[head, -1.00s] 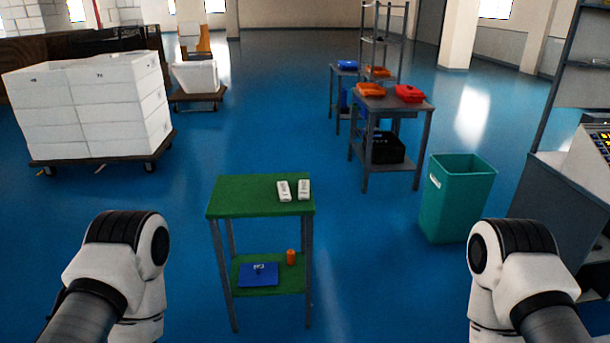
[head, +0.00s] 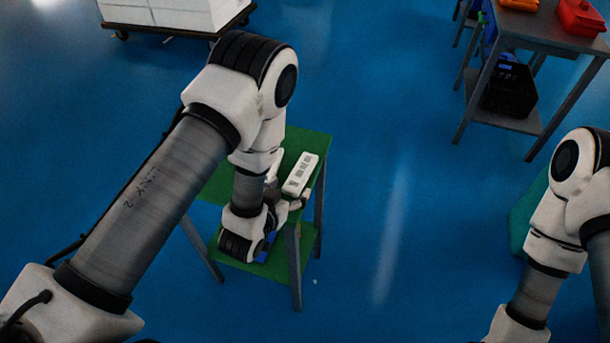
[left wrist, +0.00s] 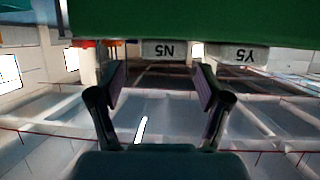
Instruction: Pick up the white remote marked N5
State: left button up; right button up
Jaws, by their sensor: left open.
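The white remote marked N5 (left wrist: 168,50) shows its end in the left wrist view, upside down, at the edge of the green table top (left wrist: 190,18). A second white remote marked Y5 (left wrist: 237,54) lies beside it to the right there. In the head view one white remote (head: 300,175) lies on the green table; my left arm hides much of the rest. My left gripper (left wrist: 160,82) is open and empty, its fingers apart, with the N5 end ahead between them. In the head view it is at the near table edge (head: 289,195), partly hidden. My right gripper is out of view.
The green table's lower shelf (head: 275,268) holds a blue item (head: 265,246), partly hidden. A grey table (head: 550,30) with orange and red bins (head: 582,17) stands at the upper right, a black crate (head: 510,90) below. White boxes stand upper left. Blue floor is clear between the tables.

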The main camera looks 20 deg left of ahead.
aim_at(297, 178)
pick_arm(q)
jog(key=w, duration=0.1)
jog(key=w+p, duration=0.1)
jog(key=w, duration=0.1)
jog(key=shift+a+f, duration=0.1)
jog(key=shift+f, duration=0.2)
jog(key=shift+x, duration=1)
jog(key=shift+f, duration=0.25)
jog(key=shift+s+r, duration=0.1)
jog(key=c, duration=1.2)
jog(key=shift+c, duration=0.4)
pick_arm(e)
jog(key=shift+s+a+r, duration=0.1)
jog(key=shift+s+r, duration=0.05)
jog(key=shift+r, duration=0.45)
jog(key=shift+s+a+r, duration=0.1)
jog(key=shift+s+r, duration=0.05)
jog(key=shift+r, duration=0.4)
pick_arm(q)
jog(key=shift+r, duration=0.1)
